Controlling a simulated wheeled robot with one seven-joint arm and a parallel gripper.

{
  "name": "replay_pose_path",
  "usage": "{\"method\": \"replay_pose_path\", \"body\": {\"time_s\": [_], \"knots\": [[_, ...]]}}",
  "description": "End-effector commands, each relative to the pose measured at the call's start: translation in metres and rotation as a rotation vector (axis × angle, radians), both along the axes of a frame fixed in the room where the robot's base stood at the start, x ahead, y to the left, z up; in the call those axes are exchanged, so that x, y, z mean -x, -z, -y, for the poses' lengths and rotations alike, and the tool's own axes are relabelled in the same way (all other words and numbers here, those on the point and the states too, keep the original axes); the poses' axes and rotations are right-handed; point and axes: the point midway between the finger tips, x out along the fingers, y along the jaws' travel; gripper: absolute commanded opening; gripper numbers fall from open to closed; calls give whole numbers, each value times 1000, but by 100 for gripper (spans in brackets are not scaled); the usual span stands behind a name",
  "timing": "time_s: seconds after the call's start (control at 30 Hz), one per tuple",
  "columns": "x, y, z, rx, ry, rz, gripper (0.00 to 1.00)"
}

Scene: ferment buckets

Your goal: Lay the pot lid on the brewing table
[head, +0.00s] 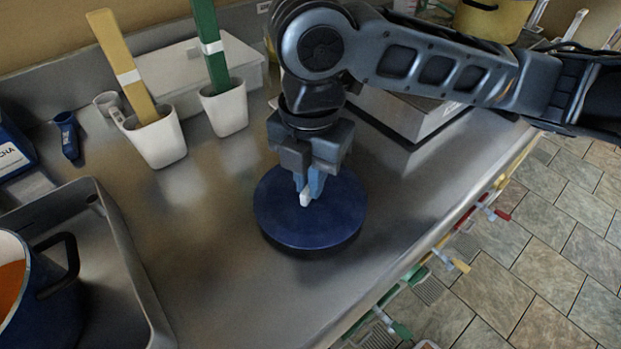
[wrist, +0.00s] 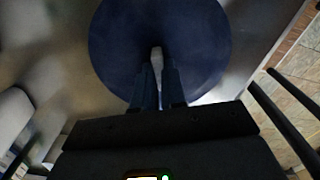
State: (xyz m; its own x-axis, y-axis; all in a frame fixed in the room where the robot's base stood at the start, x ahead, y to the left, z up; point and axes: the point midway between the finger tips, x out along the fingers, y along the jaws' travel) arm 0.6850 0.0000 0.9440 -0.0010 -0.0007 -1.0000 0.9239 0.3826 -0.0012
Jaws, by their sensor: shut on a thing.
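The pot lid (head: 335,218) is a round dark blue disc with a pale knob, at the middle of the metal brewing table (head: 230,290) in the head view. It lies flat or hangs level very close to the tabletop; I cannot tell whether it touches. My gripper (head: 308,188) points down over the lid's centre and is shut on its knob. In the wrist view the lid (wrist: 195,45) fills the upper middle, with the fingers (wrist: 158,75) at the knob.
A blue pot (head: 50,310) with orange contents stands in a metal tray (head: 120,250) at left. Two white cups (head: 158,140) (head: 226,110) hold a yellow and a green paddle. A metal box (head: 410,115) is behind my arm. The table's edge runs along the right, above a tiled floor.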

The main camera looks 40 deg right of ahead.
Motion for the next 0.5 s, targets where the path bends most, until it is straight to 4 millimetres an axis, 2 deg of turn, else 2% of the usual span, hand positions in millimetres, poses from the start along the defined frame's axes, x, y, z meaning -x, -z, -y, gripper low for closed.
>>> {"method": "replay_pose_path", "body": {"time_s": [0.1,0.5], "knots": [[0,9,0,0,0,0,0],[0,14,0,0,0,1,0]]}}
